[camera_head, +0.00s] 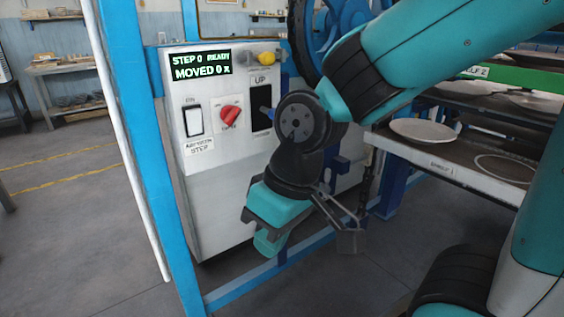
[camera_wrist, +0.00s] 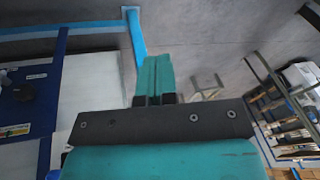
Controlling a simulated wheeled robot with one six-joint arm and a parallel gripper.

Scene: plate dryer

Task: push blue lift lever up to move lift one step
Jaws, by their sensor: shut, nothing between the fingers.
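The blue lift lever (camera_head: 265,109) shows in the head view as a small blue piece at the black slot (camera_head: 260,121) under the UP label. My wrist joint is close to its right and may hide part of it. The white control cabinet (camera_head: 220,215) carries the slot. Its display (camera_head: 202,66) reads STEP 0 READY and MOVED 0. My gripper (camera_head: 269,243) points downward in front of the cabinet, well below the lever. In the wrist view my gripper (camera_wrist: 157,66) has its teal fingers together with nothing between them. I cannot make out the lever in the wrist view.
A blue post (camera_head: 145,130) stands left. Plates (camera_head: 423,131) lie on the rack shelf (camera_head: 440,165) at right.

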